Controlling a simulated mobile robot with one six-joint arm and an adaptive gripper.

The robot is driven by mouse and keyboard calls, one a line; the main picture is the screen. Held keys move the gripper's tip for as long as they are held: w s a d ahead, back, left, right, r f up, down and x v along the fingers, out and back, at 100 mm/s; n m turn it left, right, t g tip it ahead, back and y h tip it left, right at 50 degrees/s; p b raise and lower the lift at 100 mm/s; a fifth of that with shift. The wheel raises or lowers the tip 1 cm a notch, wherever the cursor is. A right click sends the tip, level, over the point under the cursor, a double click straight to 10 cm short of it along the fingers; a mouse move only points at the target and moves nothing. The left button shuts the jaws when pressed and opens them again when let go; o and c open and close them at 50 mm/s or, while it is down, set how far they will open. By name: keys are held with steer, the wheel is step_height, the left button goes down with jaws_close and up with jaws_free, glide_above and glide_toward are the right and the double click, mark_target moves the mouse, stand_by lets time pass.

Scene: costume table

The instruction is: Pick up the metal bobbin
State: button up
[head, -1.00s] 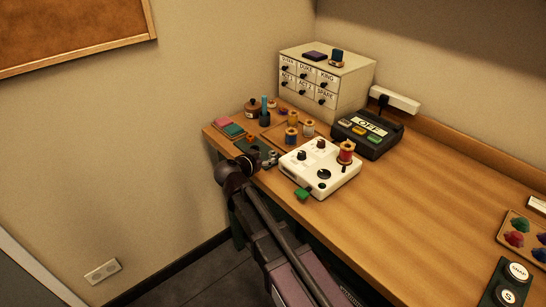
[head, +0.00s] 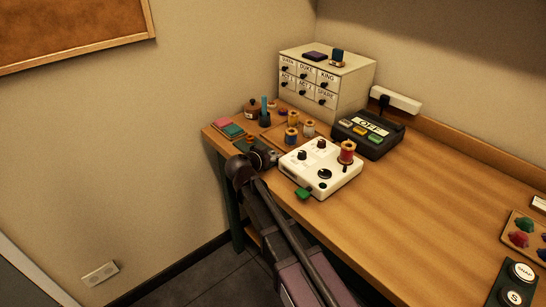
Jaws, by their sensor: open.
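A small grey, metal-looking spool (head: 308,128) stands on the wooden tray at the far left part of the table; it looks like the metal bobbin, but it is too small to be sure. A yellow spool (head: 292,117) and a blue-and-yellow spool (head: 291,136) stand close beside it. My gripper (head: 269,156) is low over the table's left front edge, left of the white machine and nearer than the spools. Its jaws are open, though small and dark here. My wrist and gripper hide part of the dark green mat under them.
The white machine (head: 330,176) carries a red spool (head: 347,152) and stands right of my gripper. A black box marked OFF (head: 372,131) and a drawer cabinet (head: 322,85) stand behind. Pink and teal pads (head: 228,126) lie left. The table's middle right is clear.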

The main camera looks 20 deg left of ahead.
stand_by(0.4)
steer(key=c, duration=0.7)
steer(key=shift+r, duration=0.15)
step_height(320, 180, up, 10)
steer(key=p, duration=1)
stand_by(0.5)
